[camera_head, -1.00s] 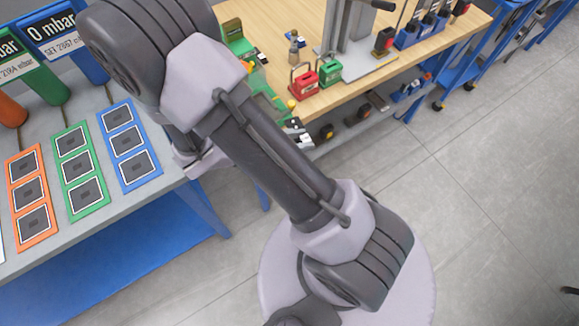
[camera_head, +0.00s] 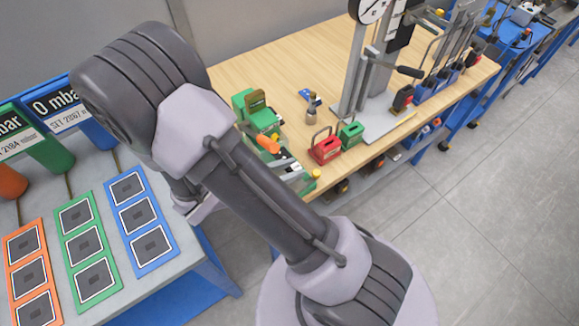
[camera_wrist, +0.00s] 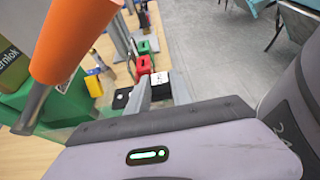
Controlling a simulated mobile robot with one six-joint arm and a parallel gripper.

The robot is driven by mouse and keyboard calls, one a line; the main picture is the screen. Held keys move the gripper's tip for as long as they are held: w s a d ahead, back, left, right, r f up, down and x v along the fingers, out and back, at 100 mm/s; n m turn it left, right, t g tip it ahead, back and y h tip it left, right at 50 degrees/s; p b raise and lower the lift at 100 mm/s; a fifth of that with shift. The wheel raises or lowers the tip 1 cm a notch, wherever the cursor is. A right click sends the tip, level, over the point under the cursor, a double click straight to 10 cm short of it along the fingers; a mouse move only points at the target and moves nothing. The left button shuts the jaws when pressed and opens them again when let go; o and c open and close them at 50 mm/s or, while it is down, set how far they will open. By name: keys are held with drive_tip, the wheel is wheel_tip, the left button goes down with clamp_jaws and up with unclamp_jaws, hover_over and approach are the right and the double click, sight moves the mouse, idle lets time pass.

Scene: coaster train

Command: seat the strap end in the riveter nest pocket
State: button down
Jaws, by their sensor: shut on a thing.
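A green riveter (camera_head: 252,108) with an orange lever handle (camera_head: 268,144) stands at the left front of the wooden bench, beside my arm. In the wrist view the orange handle (camera_wrist: 75,35) looms large at upper left, with the green riveter body (camera_wrist: 65,105) below it. My gripper (camera_wrist: 150,92) is shut, close beside the riveter. A narrow grey piece, which may be the strap, shows between dark and pale parts there. Its end and the nest pocket cannot be made out. In the head view my arm hides most of the gripper.
A red block (camera_head: 325,148) and a green block (camera_head: 351,133) with wire handles stand right of the riveter. Behind them is a grey press stand (camera_head: 358,75). A lower table with orange, green and blue panels (camera_head: 138,215) is at left. Floor at right is clear.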

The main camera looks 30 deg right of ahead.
drive_tip(key=f+b, duration=0.2)
drive_tip(key=f, duration=0.1)
drive_tip(key=f+b, duration=0.2)
drive_tip(key=shift+w+a+f, duration=0.1)
drive_tip(key=shift+a+f, duration=0.1)
drive_tip(key=shift+f, duration=0.2)
drive_tip(key=shift+f+b, duration=0.75)
drive_tip(key=shift+f, duration=0.5)
idle(1.4)
drive_tip(key=c, duration=1.1)
unclamp_jaws()
drive_tip(key=shift+r, duration=0.1)
drive_tip(key=shift+o, duration=0.2)
drive_tip(key=p+v, duration=0.4)
drive_tip(key=v, duration=1.3)
drive_tip(key=shift+a, duration=0.25)
